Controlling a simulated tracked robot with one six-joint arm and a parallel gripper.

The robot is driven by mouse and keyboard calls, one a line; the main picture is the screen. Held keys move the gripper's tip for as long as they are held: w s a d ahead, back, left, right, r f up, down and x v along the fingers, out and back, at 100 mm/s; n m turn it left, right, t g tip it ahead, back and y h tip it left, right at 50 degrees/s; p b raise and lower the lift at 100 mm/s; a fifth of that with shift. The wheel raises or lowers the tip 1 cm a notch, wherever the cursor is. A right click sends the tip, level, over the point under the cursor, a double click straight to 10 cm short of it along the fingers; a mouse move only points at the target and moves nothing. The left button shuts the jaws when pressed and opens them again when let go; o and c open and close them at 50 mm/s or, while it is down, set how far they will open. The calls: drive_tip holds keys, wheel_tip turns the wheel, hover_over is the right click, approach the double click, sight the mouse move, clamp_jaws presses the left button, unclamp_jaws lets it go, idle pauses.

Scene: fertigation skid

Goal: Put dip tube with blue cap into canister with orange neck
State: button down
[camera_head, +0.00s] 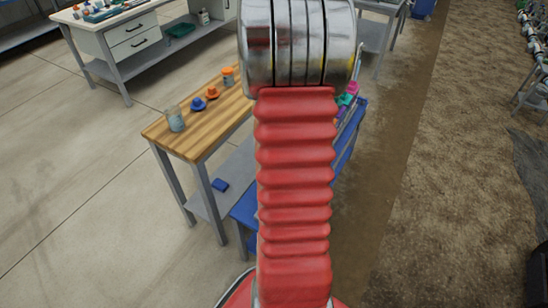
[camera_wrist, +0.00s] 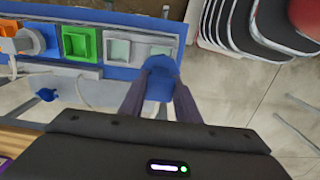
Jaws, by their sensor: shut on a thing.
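In the wrist view, my gripper (camera_wrist: 160,78) points away from the camera with its two dark fingers shut on a blue piece, which looks like the blue cap (camera_wrist: 160,88) of the dip tube. The tube itself is not visible. The cap appears in front of the right end of a blue rack (camera_wrist: 105,18). An orange piece (camera_wrist: 8,40) at the rack's left end may be the orange neck; its canister cannot be made out. In the head view my arm hides the gripper and much of the blue bench (camera_head: 350,140).
The wooden table (camera_head: 165,130) holds a glass jar (camera_head: 176,119), a blue piece (camera_head: 198,103), an orange piece (camera_head: 212,92) and an orange-topped container (camera_head: 228,77). The rack's green square (camera_wrist: 80,44) lies left of the cap.

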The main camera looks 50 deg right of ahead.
idle(0.3)
drive_tip(key=w+a+f, duration=0.3)
drive_tip(key=w+a, duration=0.5)
drive_tip(key=a, duration=0.1)
drive_tip(key=w+a+f, duration=0.3)
drive_tip(key=w+a, duration=0.5)
drive_tip(key=w+a+f, duration=0.2)
drive_tip(key=a, duration=0.8)
drive_tip(key=w+a+f+m, duration=0.1)
drive_tip(key=w+a+f, duration=0.2)
drive_tip(key=a, duration=0.7)
drive_tip(key=shift+f, duration=0.25)
